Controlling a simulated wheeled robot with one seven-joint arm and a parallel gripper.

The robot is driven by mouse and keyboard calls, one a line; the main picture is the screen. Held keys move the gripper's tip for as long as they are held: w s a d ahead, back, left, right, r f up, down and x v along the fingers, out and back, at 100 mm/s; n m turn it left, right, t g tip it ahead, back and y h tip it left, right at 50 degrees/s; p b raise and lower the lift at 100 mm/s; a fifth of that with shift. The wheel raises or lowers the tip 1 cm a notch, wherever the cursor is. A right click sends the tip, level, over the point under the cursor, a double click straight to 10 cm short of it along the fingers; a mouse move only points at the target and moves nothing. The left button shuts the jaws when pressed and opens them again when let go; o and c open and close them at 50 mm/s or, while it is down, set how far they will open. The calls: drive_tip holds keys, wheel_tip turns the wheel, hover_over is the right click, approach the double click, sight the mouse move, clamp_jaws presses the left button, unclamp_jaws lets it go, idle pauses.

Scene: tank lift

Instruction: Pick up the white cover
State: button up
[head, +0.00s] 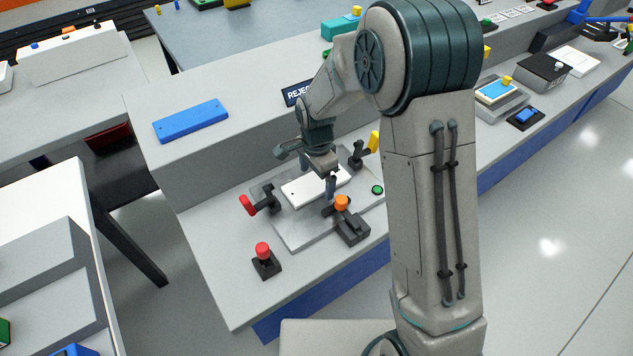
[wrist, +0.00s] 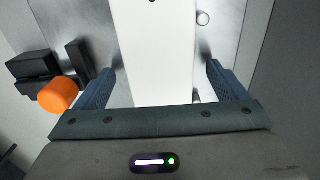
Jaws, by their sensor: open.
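The white cover (head: 302,192) is a flat white plate with small dark holes, lying on a grey metal fixture plate (head: 297,233) on the bench. It also shows in the wrist view (wrist: 155,50), running up from between my fingers. My gripper (head: 318,180) is open over the cover, with one blue finger on each side of it in the wrist view (wrist: 158,88). I cannot tell how far the fingertips stand above the fixture plate. My arm hides part of the cover and fixture in the head view.
Clamps with a red handle (head: 247,205), an orange knob (head: 341,202) and a yellow handle (head: 374,141) stand around the fixture. A red-topped black box (head: 263,256) sits in front. A blue plate (head: 190,121) lies on the raised ledge behind. A green button (head: 377,189) is at right.

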drive_tip(key=shift+f, duration=0.25)
drive_tip(key=c, duration=1.2)
drive_tip(key=shift+r, duration=0.15)
wheel_tip(320, 180, up, 10)
wheel_tip(320, 180, up, 9)
drive_tip(key=p, duration=0.6)
hover_over(316, 181)
